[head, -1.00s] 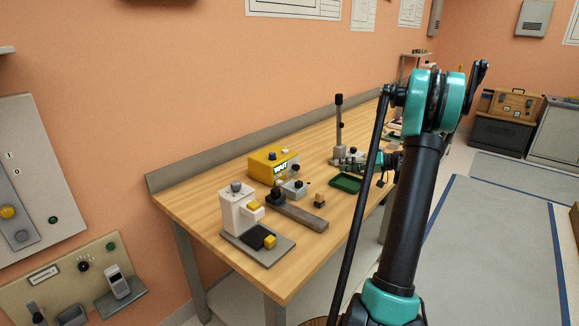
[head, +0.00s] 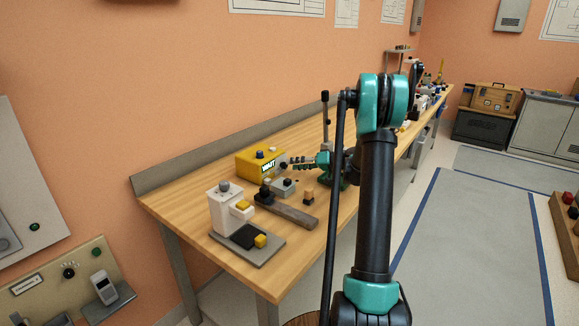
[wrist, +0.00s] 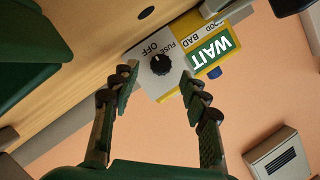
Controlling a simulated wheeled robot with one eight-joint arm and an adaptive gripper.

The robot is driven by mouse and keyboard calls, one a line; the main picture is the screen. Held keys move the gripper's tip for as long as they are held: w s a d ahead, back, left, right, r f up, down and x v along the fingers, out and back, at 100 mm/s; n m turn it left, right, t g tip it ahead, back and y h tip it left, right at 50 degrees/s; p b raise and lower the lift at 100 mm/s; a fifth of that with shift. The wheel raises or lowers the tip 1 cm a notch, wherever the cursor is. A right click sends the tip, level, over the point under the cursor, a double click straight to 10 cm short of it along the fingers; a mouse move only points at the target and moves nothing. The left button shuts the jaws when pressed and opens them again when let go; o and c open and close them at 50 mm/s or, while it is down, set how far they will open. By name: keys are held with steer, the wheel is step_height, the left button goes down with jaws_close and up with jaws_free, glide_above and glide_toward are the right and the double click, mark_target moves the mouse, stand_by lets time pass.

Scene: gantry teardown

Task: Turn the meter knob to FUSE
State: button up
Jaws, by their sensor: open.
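The yellow meter (head: 247,163) stands on the workbench, with a lit WAIT panel that is large in the wrist view (wrist: 210,62). Its black round knob (wrist: 159,64) sits on a pale plate lettered OFF and FUSE. I cannot tell for sure which label the knob marks. My gripper (wrist: 158,80) is open, with one finger to each side of the knob in the picture and nothing held between them. In the head view my gripper (head: 297,162) is at the right side of the meter. I cannot tell whether the fingers touch the knob.
A small grey box with a black knob (head: 283,186) and a dark bar (head: 290,214) lie in front of the meter. A white device on a grey base (head: 226,211) stands at the near end. The bench's near corner (head: 255,280) is bare.

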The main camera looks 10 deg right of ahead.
mark_target(284, 165)
steer(key=shift+x, duration=1.5)
